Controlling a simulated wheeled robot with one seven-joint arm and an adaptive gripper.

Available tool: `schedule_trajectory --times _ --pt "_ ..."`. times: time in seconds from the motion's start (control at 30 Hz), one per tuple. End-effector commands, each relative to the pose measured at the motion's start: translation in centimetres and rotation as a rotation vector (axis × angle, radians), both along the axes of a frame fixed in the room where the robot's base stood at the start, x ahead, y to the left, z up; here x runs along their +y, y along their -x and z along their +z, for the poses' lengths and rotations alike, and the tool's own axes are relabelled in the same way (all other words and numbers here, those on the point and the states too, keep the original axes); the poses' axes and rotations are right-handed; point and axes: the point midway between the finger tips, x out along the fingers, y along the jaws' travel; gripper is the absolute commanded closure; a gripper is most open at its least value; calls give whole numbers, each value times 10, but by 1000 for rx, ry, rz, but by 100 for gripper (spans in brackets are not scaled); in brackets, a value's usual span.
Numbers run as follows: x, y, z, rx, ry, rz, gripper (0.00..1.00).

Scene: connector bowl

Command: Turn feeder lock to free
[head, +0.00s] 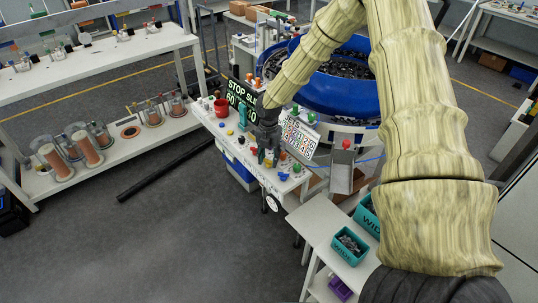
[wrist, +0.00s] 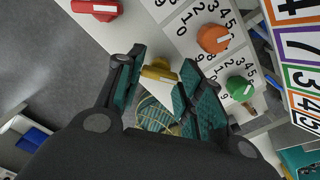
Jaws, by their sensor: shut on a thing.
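A yellow knob (wrist: 159,71) with a pale pointer mark sits between my fingertips in the wrist view. My gripper (wrist: 163,66) has teal-padded fingers on either side of it and is shut on it. No label naming the feeder lock is readable beside this knob. In the head view my gripper (head: 267,156) reaches down to the white control panel (head: 232,143), and the fingers mostly hide the knob there.
A red knob (wrist: 97,9), an orange knob (wrist: 213,38) and a green knob (wrist: 239,88) are nearby; the orange and green ones have number dials. A coloured number board (wrist: 297,60) stands at right. The blue bowl feeder (head: 322,92) is behind the panel.

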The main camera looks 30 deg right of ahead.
Motion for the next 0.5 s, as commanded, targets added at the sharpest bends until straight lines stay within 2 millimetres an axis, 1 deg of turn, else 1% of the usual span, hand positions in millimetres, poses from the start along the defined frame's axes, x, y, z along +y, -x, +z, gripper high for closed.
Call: schedule_trajectory --times 0.03,0.2,0.5 --pt "-1 -1 2 -2 0 29 87" --pt "-1 -1 2 -2 1 121 87" --pt "-1 -1 2 -3 2 200 87"
